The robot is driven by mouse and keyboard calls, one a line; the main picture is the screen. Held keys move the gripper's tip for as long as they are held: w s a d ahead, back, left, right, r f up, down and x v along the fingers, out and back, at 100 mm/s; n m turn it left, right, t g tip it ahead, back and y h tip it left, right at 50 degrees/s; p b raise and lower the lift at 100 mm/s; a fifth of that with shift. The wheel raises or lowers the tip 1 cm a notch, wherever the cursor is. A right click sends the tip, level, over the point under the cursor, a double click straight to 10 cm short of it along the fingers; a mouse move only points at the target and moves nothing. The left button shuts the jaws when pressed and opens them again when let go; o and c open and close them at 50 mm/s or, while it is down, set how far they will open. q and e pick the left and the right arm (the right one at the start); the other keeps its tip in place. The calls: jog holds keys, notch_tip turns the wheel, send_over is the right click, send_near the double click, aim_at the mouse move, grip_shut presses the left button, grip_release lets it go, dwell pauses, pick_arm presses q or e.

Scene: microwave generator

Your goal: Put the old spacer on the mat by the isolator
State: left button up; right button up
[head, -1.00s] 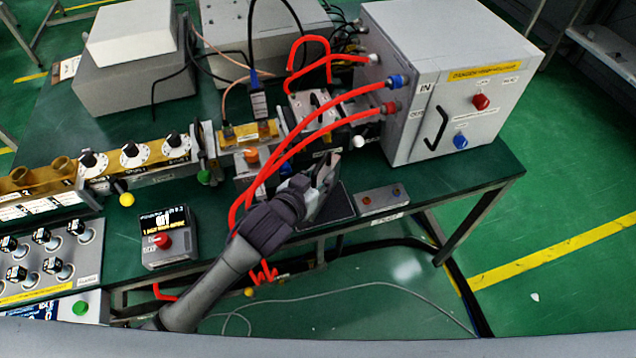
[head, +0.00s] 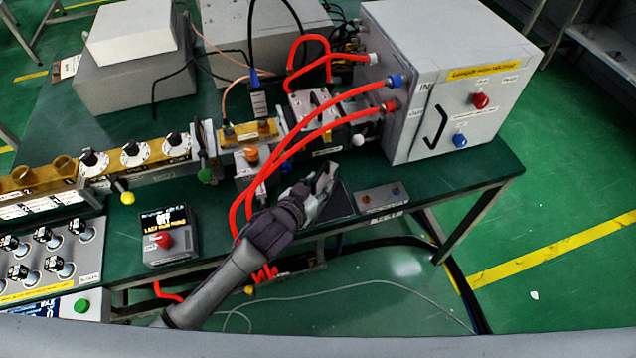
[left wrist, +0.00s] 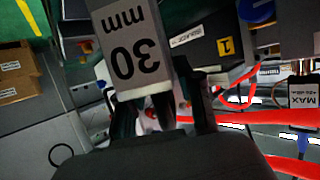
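A grey block marked "30 mm", which I take for the old spacer (left wrist: 130,50), shows large and upside down in the left wrist view, against the dark fingers. My left gripper (head: 329,174) appears shut on it; the fingers partly hide the contact. In the head view the gripper is over the dark mat (head: 340,207) at the bench's front edge and covers part of it. I cannot tell the height above the mat. A metal unit with a black part (head: 312,108), perhaps the isolator, stands behind the gripper. My right gripper is not in view.
Red hoses (head: 300,139) run close beside the gripper to the grey cabinet (head: 440,85). A small grey box with buttons (head: 380,198) lies right of the mat. A display box (head: 168,238) stands to the left.

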pick_arm(q)
jog(key=shift+o, duration=1.2)
jog(key=shift+r, duration=0.2)
jog(key=shift+s+a, duration=0.15)
jog(key=shift+s, duration=0.15)
jog(key=v, duration=1.1)
jog(key=shift+b, duration=0.4)
jog(key=shift+s+a, duration=0.1)
jog(key=shift+a, duration=0.1)
